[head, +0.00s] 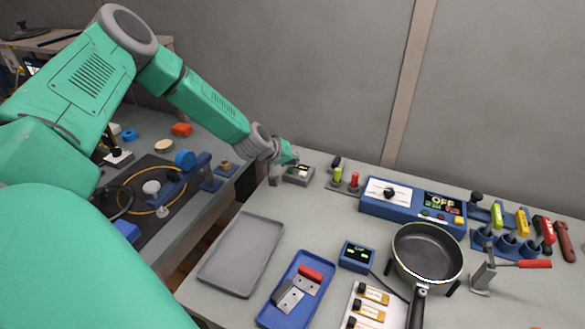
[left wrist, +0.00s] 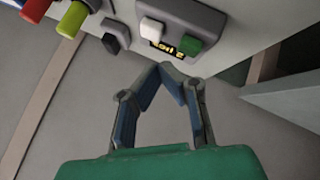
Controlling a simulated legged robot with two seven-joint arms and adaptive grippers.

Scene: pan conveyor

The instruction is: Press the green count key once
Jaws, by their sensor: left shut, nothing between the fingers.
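The grey count box (head: 299,174) stands at the back left of the table near the wall. In the left wrist view, the box (left wrist: 210,18) shows upside down, with a green key (left wrist: 190,45), a white key (left wrist: 152,27) and a small display with yellow characters between them. My left gripper (left wrist: 163,68) is shut and empty. Its fingertips appear just short of the green key in that view, with a small visible gap. In the head view, the left gripper (head: 289,160) is small and partly hidden at the box's back left. My right gripper is not in view.
A black knob (head: 337,162), a yellow-green handle (head: 338,174) and a red one (head: 354,180) stand right of the box. A blue control panel (head: 375,207), a pan (head: 428,250) and an empty grey tray (head: 240,255) are on the table.

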